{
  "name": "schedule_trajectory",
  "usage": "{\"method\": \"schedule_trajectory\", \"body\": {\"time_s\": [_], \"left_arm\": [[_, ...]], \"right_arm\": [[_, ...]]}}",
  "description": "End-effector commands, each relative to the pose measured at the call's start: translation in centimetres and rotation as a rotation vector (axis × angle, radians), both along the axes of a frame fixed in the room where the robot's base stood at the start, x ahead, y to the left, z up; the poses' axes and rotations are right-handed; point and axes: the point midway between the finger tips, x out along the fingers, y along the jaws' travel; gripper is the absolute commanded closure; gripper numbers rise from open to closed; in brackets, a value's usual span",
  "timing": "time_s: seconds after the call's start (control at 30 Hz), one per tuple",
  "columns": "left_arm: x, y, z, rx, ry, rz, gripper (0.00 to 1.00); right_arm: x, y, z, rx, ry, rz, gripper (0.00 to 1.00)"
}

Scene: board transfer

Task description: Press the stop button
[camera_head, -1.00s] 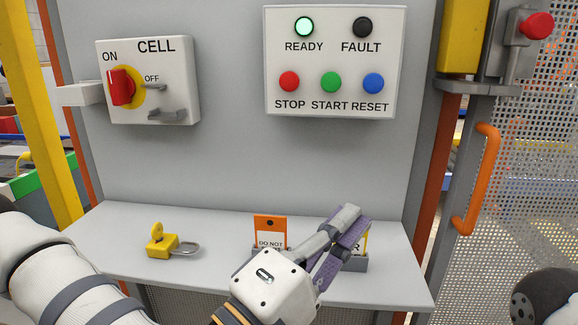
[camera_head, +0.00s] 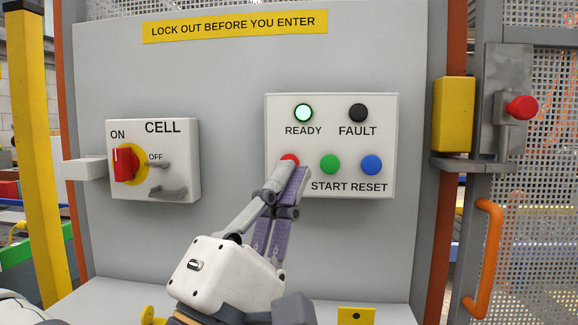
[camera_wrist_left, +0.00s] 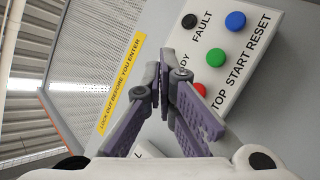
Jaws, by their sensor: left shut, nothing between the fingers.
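The red stop button (camera_head: 290,159) is on the white control panel (camera_head: 333,97), left of the green start button (camera_head: 330,163). My left gripper (camera_head: 295,170) is shut and empty. Its fingertips are just below the stop button in the head view, overlapping its lower edge and hiding the STOP label. In the left wrist view the shut fingertips (camera_wrist_left: 166,65) are near the panel's edge, and the red button (camera_wrist_left: 215,57) shows beside them. I cannot tell whether they touch it. My right gripper is not in view.
Blue reset button (camera_head: 371,165), lit green READY lamp (camera_head: 303,113) and dark FAULT lamp (camera_head: 358,113) share the panel. The CELL switch box (camera_head: 180,182) is at left, its red handle (camera_head: 124,163) at ON.

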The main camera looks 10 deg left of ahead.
Motion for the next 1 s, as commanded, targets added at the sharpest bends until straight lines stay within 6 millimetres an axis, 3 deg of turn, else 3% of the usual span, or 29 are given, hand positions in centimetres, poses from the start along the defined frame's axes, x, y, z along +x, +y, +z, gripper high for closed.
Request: {"method": "schedule_trajectory", "body": {"time_s": [0.3,0.5,1.0], "left_arm": [[5.0,0.1,-0.5,0.001,0.007,0.002,1.00],[6.9,0.0,-0.4,0.001,0.005,0.002,1.00],[7.4,0.0,-0.1,0.001,0.003,0.000,1.00]], "right_arm": [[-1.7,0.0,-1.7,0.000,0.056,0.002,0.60],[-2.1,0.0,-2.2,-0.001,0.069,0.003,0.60],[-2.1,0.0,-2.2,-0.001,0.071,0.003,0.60]]}}
